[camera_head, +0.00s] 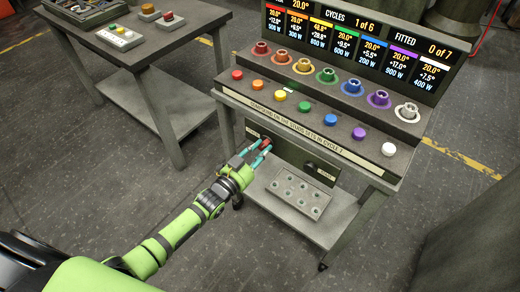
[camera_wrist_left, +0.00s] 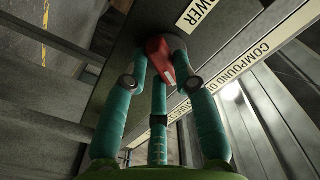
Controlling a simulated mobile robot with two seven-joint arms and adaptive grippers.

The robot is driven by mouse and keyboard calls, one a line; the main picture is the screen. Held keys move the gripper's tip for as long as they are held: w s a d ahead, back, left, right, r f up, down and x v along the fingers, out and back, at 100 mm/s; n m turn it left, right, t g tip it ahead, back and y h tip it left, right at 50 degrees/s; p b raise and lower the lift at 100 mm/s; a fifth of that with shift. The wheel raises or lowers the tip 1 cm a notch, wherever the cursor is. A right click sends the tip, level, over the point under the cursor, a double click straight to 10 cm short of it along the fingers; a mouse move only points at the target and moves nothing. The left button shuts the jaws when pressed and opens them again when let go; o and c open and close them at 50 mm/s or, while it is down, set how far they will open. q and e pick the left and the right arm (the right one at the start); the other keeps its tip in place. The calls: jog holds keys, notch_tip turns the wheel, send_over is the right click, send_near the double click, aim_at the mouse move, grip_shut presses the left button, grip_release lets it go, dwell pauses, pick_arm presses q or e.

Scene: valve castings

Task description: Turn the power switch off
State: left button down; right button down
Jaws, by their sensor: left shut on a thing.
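The power switch is a red knob (camera_wrist_left: 166,60) on the dark front panel of the machine, beside a label reading "POWER" (camera_wrist_left: 200,12) in the left wrist view. In the head view the red knob (camera_head: 266,140) shows at the left of the panel, under the bench top. My left gripper (camera_head: 262,150) has teal fingers that are shut around the red knob; in the wrist view the fingers (camera_wrist_left: 160,85) reach it from both sides and below. The fingers hide part of the knob. My right gripper is not in view.
The bench (camera_head: 300,125) carries a row of coloured buttons, coloured sockets and a display panel above. A dark knob (camera_head: 310,166) sits further right on the front panel. A grey tray with holes (camera_head: 297,193) lies on the lower shelf. A second table (camera_head: 150,50) stands at the left.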

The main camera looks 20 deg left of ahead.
pick_arm(q)
jog(key=n, duration=0.5)
jog(key=shift+r+n, duration=0.1)
jog(key=shift+n, duration=0.2)
dwell(0.4)
jog(key=c, duration=1)
grip_release()
jog(key=shift+s, duration=0.1)
jog(key=v, duration=1.1)
jog(key=shift+s+a, duration=0.15)
jog(key=shift+s, duration=0.25)
